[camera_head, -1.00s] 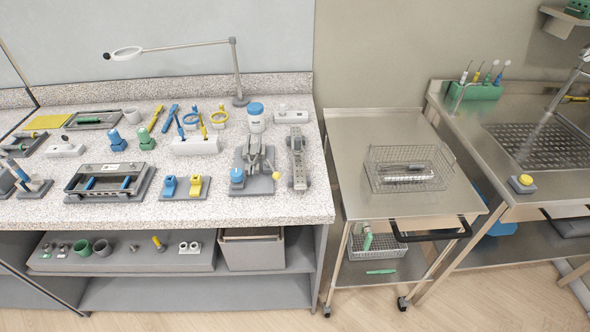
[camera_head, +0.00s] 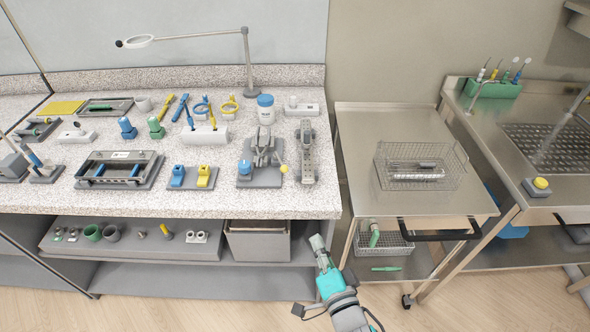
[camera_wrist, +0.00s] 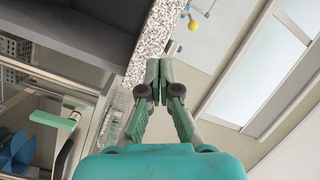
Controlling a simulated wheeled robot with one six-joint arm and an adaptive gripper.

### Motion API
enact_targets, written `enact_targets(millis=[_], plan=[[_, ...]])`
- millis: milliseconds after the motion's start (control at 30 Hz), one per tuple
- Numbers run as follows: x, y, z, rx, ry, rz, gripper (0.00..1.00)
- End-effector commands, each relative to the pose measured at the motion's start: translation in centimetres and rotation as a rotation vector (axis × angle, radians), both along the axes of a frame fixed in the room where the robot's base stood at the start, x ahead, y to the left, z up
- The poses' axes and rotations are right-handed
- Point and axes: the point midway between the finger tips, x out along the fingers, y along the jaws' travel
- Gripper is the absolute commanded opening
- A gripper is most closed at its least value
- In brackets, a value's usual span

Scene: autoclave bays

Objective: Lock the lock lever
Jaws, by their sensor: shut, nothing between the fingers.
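A grey fixture (camera_head: 260,176) with a blue round knob (camera_head: 244,167) stands near the front right of the speckled counter. A lever with a yellow ball end (camera_head: 283,168) sticks out at its right side; I take this as the lock lever. Whether it is locked cannot be told at this size. The yellow ball (camera_wrist: 193,25) also shows near the top of the wrist view, beyond the fingertips. My gripper (camera_head: 316,241) is shut and empty, below and in front of the counter's front edge, apart from the fixture. Its closed green fingers (camera_wrist: 158,66) show in the wrist view.
A long grey device (camera_head: 305,155) stands just right of the fixture. The speckled counter (camera_head: 230,204) overhangs a shelf with a grey bin (camera_head: 258,241). A steel cart (camera_head: 355,122) with a wire basket (camera_head: 382,178) stands to the right. Floor is free in front.

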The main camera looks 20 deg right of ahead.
Motion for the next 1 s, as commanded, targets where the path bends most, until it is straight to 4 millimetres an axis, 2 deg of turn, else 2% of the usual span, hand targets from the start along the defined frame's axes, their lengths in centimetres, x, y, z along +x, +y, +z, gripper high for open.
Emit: enact_targets(millis=[33, 100, 200, 333, 667, 1000], plan=[[1.9, 0.1, 1.3, 0.053, -0.024, -0.006, 0.00], [3.9, 0.2, 2.4, 0.124, -0.043, -0.017, 0.00], [6.0, 0.3, 3.9, 0.208, -0.066, -0.029, 0.00], [7.8, 0.4, 5.3, 0.281, -0.086, -0.039, 0.00], [10.1, 0.2, 6.1, 0.323, -0.097, -0.045, 0.00], [15.3, -0.1, 6.5, 0.323, -0.097, -0.045, 0.00]])
